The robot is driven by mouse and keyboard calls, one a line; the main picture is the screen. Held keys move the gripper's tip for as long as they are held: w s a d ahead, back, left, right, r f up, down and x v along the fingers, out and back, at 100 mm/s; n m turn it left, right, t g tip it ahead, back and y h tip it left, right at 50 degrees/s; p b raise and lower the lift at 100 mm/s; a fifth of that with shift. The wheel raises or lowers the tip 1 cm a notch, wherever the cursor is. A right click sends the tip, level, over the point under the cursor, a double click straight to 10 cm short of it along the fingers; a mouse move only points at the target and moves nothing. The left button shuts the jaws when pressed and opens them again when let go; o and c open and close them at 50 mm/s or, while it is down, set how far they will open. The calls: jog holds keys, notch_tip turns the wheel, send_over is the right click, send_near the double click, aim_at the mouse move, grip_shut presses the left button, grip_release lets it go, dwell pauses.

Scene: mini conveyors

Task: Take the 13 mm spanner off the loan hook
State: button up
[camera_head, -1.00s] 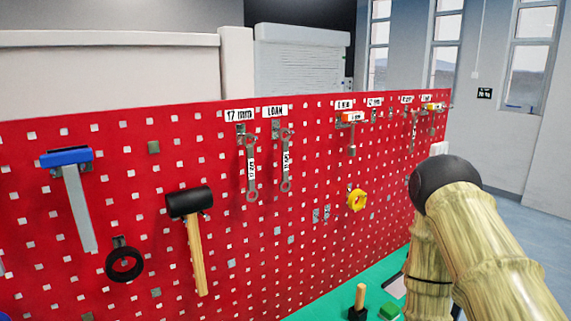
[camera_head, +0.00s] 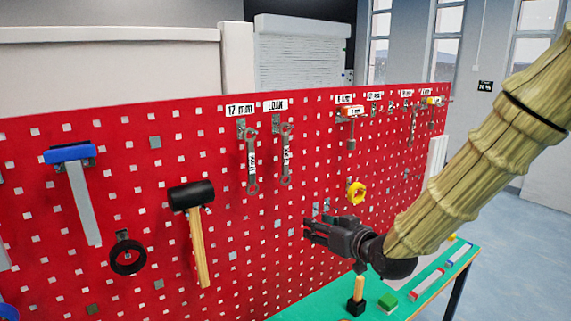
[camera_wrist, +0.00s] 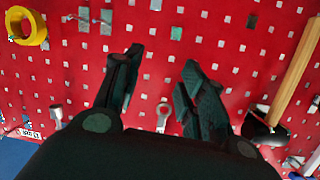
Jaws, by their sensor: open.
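A spanner (camera_head: 286,157) hangs upright on a hook below the LOAN label (camera_head: 275,105) on the red pegboard. A second spanner (camera_head: 252,165) hangs just left of it below the 17 mm label (camera_head: 239,110). The size tags on both are too small to read. My gripper (camera_head: 308,230) is open and empty, below and right of the LOAN spanner and apart from it. In the wrist view the board looks upside down. A spanner's ring end (camera_wrist: 163,113) shows between the open fingers (camera_wrist: 160,75); I cannot tell which spanner it is.
A black mallet (camera_head: 190,196) and a blue-topped tool (camera_head: 68,153) hang to the left. A yellow ring (camera_head: 356,192) hangs above and right of my gripper. The green bench (camera_head: 315,308) below holds a wooden-handled tool (camera_head: 357,290) and a green block (camera_head: 387,302).

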aim_at(287, 154)
notch_tip(287, 154, up, 16)
jog(key=a+n+t+y, duration=0.2)
jog(key=y, duration=0.1)
jog(key=p+x, duration=0.2)
jog(key=x, duration=0.3)
jog(key=shift+w+a+r, duration=0.1)
jog(key=shift+a, duration=0.3)
jog(key=shift+w+a+r+p, duration=0.1)
jog(key=shift+w+a+p, duration=0.15)
jog(key=shift+w+p, duration=0.35)
jog(key=shift+f+p+x, duration=0.15)
jog(key=shift+p+x, duration=0.5)
jog(key=shift+x, duration=0.35)
jog(key=shift+f+p+x, duration=0.2)
jog(key=shift+p+x, duration=0.4)
jog(key=shift+x, duration=0.4)
grip_shut()
